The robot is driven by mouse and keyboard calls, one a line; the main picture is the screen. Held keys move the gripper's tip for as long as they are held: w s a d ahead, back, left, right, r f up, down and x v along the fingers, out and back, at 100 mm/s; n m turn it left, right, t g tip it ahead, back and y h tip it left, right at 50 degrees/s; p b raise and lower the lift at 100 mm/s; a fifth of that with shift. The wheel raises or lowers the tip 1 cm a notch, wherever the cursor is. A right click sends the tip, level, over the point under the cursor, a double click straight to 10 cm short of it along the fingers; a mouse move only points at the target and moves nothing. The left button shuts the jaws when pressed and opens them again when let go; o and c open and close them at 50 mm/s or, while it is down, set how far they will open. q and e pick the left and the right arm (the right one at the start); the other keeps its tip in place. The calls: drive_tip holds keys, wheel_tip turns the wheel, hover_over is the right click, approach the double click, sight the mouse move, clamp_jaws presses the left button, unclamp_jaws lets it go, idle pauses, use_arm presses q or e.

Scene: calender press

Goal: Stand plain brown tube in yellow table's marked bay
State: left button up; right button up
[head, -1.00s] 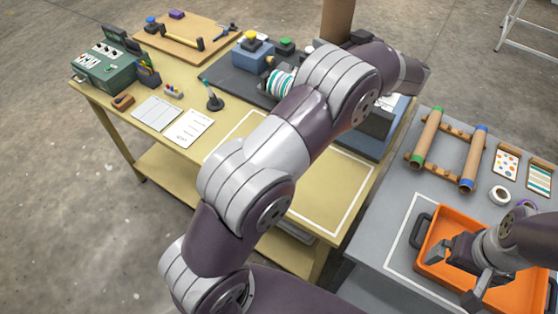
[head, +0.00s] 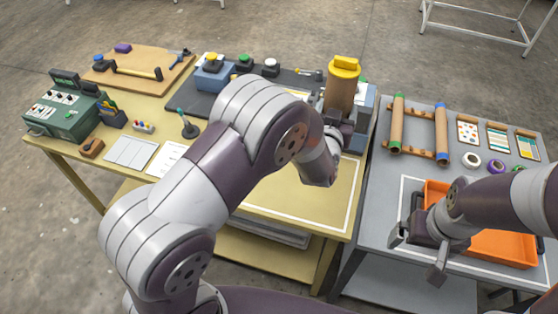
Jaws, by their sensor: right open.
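The brown tube (head: 341,97) with a yellow cap (head: 345,66) on top is upright at the back right of the yellow table. My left gripper (head: 345,130) is at the tube's lower part and looks shut on it; its fingertips are mostly hidden. The tube's bottom end is hidden. The yellow table's marked bay (head: 310,207) is a white outline at the table's front right, and my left arm covers part of it. My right gripper (head: 417,255) is open and empty by the left side of an orange crate.
The orange crate (head: 497,247) stands on the grey table at right. Behind it lie two tubes with green (head: 397,125) and blue (head: 441,135) ends on a wooden rack. A blue machine (head: 366,105) is close beside the held tube. A green control box (head: 65,110) stands far left.

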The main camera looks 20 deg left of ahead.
use_arm(q)
drive_tip(key=a+f+p, duration=0.3)
drive_tip(key=a+f, duration=0.7)
drive_tip(key=shift+s+a+f+p, duration=0.15)
drive_tip(key=shift+a+f+p, duration=0.2)
drive_tip(key=shift+a+f, duration=0.05)
drive_tip(key=o, duration=1.5)
